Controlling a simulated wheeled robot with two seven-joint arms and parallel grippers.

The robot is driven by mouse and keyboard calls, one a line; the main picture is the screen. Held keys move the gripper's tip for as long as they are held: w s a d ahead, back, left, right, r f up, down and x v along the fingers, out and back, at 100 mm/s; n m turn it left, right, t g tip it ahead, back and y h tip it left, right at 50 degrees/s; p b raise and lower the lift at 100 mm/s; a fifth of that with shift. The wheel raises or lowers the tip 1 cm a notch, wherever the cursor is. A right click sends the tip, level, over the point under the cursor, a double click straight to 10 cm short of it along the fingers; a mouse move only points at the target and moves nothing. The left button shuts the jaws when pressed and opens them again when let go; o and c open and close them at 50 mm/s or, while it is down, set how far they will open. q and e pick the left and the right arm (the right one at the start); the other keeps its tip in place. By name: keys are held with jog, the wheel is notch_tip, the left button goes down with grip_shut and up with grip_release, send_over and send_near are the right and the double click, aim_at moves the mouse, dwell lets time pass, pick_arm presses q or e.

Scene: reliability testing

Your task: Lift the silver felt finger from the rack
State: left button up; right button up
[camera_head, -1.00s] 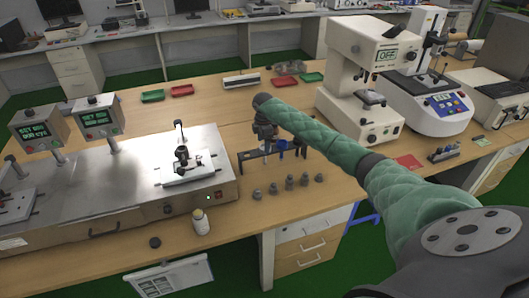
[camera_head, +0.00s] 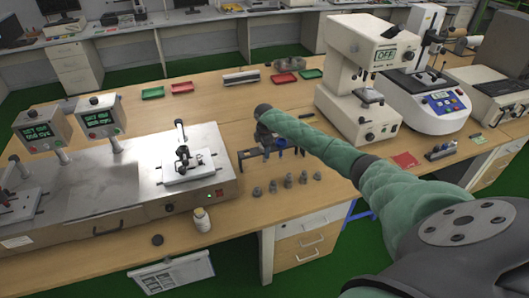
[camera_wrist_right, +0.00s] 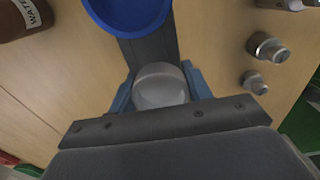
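The dark rack (camera_head: 243,161) stands on the wooden table, right of the steel test station. It shows as a dark bar in the right wrist view (camera_wrist_right: 150,52). My right gripper (camera_head: 267,146) points down at the rack, partly hidden by its own arm in the head view. In the right wrist view its blue fingers (camera_wrist_right: 160,92) stand on either side of a silver, round-topped piece (camera_wrist_right: 160,78), apparently the felt finger. I cannot tell whether they press on it. A blue round piece (camera_head: 282,143) sits beside it and shows as a blue ring in the wrist view (camera_wrist_right: 128,12). My left gripper is not in view.
Several small grey cylinders (camera_head: 288,181) stand in front of the rack. A white bottle (camera_head: 201,219) stands near the table's front edge. The steel station (camera_head: 130,190) is left; a white machine (camera_head: 352,70) stands behind right. A brown bottle (camera_wrist_right: 20,18) shows in the wrist view.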

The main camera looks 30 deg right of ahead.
jog(key=c, duration=0.3)
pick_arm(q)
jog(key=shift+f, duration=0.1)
pick_arm(e)
jog(key=shift+r, duration=0.1)
jog(key=shift+c, duration=0.2)
jog(key=shift+r+b, duration=0.3)
jog(key=shift+b, duration=0.05)
notch_tip(320, 180, up, 7)
jog(key=b, duration=0.3)
jog(key=shift+w+f, duration=0.1)
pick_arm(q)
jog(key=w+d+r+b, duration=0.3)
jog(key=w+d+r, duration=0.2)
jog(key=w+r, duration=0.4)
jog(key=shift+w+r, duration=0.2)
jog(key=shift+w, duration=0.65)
pick_arm(e)
notch_tip(320, 180, up, 10)
jog(key=shift+r, duration=0.25)
jog(key=shift+f, duration=0.15)
pick_arm(q)
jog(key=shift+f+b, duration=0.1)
jog(key=shift+b, duration=0.3)
pick_arm(e)
jog(key=shift+f, duration=3.9)
